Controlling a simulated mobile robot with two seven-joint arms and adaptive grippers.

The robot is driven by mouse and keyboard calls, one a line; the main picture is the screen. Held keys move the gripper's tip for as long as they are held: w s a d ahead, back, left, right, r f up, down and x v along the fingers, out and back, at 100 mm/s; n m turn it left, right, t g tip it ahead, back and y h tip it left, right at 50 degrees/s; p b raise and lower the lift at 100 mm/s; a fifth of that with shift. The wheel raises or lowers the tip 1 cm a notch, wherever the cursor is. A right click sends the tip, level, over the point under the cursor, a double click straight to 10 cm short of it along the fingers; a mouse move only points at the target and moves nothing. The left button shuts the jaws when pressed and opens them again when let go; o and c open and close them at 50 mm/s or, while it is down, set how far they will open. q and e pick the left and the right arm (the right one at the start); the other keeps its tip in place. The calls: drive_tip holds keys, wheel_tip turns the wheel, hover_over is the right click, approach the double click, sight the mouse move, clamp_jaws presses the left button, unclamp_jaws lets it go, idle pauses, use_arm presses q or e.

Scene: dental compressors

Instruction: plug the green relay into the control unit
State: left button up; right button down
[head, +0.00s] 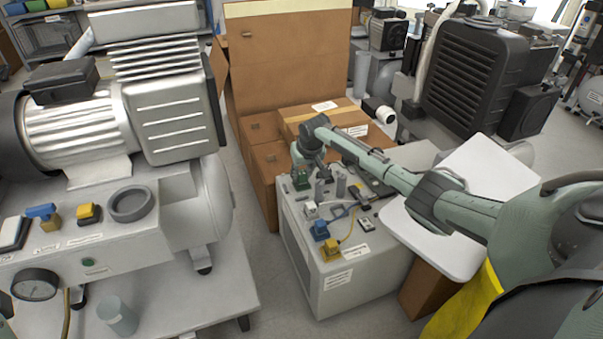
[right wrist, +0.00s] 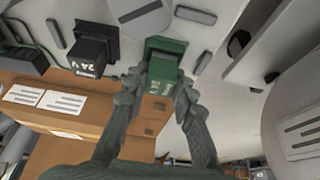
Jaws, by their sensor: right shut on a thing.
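The green relay (right wrist: 161,80) is between the fingertips of my right gripper (right wrist: 156,92), which is shut on it. Its far end meets a green base (right wrist: 166,46) on the light grey panel in the right wrist view. I cannot tell whether it is fully seated. In the head view my right gripper (head: 304,160) points down over the back left corner of the grey control unit (head: 335,282). A green part (head: 301,181) shows just below it; I cannot tell there whether it is the relay or the base. My left gripper is out of view.
A black block (right wrist: 91,54) stands beside the green base. Blue (head: 320,231) and yellow (head: 330,250) connectors sit near the unit's front. Cardboard boxes (head: 262,165) stand close behind and left. A large compressor (head: 170,120) fills the left, with open floor between.

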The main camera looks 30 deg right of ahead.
drive_tip(key=shift+f, duration=0.3)
drive_tip(key=c, duration=1.2)
unclamp_jaws()
drive_tip(key=shift+f, duration=0.2)
drive_tip(key=shift+s, duration=0.1)
drive_tip(key=shift+r, duration=0.1)
drive_tip(key=o, duration=0.4)
drive_tip(key=shift+c, duration=0.2)
